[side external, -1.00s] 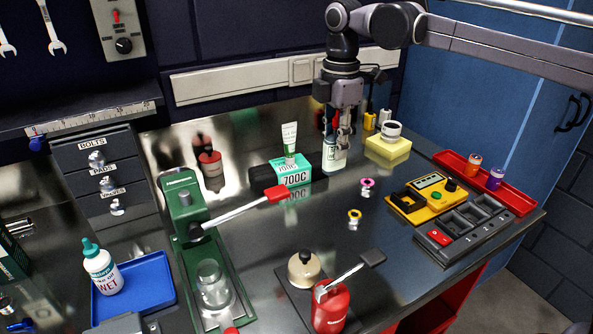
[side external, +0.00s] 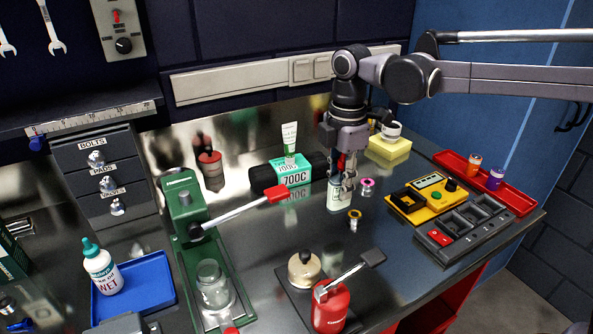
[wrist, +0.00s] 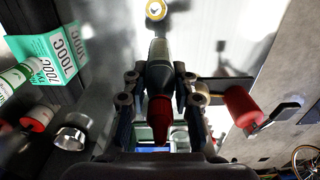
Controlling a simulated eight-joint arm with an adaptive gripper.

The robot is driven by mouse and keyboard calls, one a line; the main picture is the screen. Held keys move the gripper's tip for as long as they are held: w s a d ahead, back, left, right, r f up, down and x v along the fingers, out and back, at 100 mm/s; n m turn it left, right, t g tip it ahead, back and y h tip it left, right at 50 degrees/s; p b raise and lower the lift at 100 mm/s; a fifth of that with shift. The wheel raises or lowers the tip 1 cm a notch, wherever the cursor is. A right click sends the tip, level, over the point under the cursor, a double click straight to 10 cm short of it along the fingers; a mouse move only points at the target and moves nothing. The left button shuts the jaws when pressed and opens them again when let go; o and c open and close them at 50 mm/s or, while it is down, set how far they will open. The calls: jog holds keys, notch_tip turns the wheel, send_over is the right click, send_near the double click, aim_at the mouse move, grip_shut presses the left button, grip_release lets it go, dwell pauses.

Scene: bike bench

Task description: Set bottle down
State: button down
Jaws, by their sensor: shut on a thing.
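My gripper (side external: 344,180) is shut on a bottle (side external: 339,196) with a pale label, held upright over the bench to the right of the 700C box. In the wrist view the bottle (wrist: 160,75) sits between my fingers, with a dark upper part and a red tip. Whether its base touches the bench I cannot tell. Another bottle, white with a teal cap and marked WET (side external: 102,270), stands in the blue tray (side external: 160,290) at the left.
The 700C box (side external: 292,172) is left of my gripper. A pink ring (side external: 367,186) and a yellow ring (side external: 354,214) are close to the held bottle. The green press (side external: 186,215) reaches its red-tipped lever toward it. A cup on a yellow block (side external: 388,149) stands behind right.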

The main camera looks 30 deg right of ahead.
jog(key=shift+w+a+f, duration=0.1)
jog(key=shift+a+f, duration=0.35)
jog(key=shift+f, duration=0.5)
jog(key=shift+w+a+f, duration=0.1)
jog(key=shift+a+f, duration=0.4)
jog(key=shift+f, duration=0.45)
jog(key=shift+w+a+f, duration=0.1)
jog(key=shift+a+f, duration=0.35)
jog(key=shift+f, duration=0.5)
jog(key=shift+f, duration=0.1)
jog(key=c, duration=1.1)
grip_release()
